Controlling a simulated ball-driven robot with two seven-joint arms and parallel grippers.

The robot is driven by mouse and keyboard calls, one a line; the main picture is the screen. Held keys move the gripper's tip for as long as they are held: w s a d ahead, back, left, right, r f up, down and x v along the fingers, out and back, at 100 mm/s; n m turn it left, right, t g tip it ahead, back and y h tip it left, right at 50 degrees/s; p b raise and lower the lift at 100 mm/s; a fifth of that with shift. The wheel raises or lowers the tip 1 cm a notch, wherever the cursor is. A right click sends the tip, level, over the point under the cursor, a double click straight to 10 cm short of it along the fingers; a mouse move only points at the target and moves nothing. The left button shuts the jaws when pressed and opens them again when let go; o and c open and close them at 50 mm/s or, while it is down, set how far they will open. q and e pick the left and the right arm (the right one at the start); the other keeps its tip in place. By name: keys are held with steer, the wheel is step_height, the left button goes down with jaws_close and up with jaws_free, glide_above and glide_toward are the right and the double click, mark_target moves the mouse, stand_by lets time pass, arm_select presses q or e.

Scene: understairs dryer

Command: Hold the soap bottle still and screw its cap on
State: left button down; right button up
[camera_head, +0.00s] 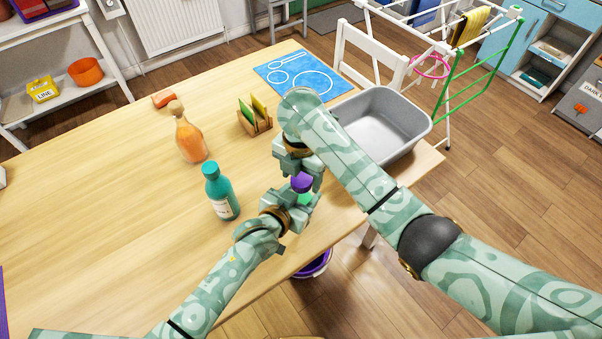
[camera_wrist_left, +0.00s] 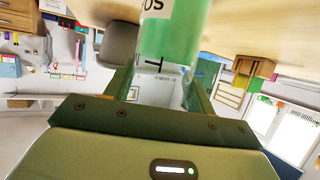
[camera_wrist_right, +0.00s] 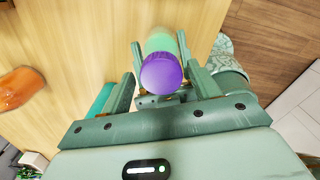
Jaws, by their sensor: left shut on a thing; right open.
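The soap bottle is green with a white label, shown in the left wrist view (camera_wrist_left: 172,32) and partly in the head view (camera_head: 305,200). My left gripper (camera_head: 290,204) is shut on its body near the table's front edge. The purple cap (camera_head: 302,182) sits at the bottle's top, in line with it in the right wrist view (camera_wrist_right: 162,74). I cannot tell how tightly it sits. My right gripper (camera_head: 299,167) is above the cap, its open fingers on either side of it. My arms hide much of the bottle in the head view.
A teal bottle (camera_head: 219,191) and an orange bottle (camera_head: 189,139) stand left of my grippers. A wooden rack (camera_head: 256,124), a blue mat (camera_head: 298,72) and a grey basin (camera_head: 408,97) lie beyond. The table's left side is clear.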

steer(key=shift+c, duration=0.2)
steer(key=c, duration=0.9)
steer(key=m, duration=0.5)
steer(key=shift+a, duration=0.1)
steer(key=shift+c, duration=0.4)
steer(key=m, duration=0.5)
steer(key=shift+m, duration=0.3)
arm_select(q)
steer(key=shift+d, duration=0.1)
arm_select(e)
steer(key=shift+m, duration=1.2)
steer(key=o, duration=1)
steer(key=shift+o, duration=0.4)
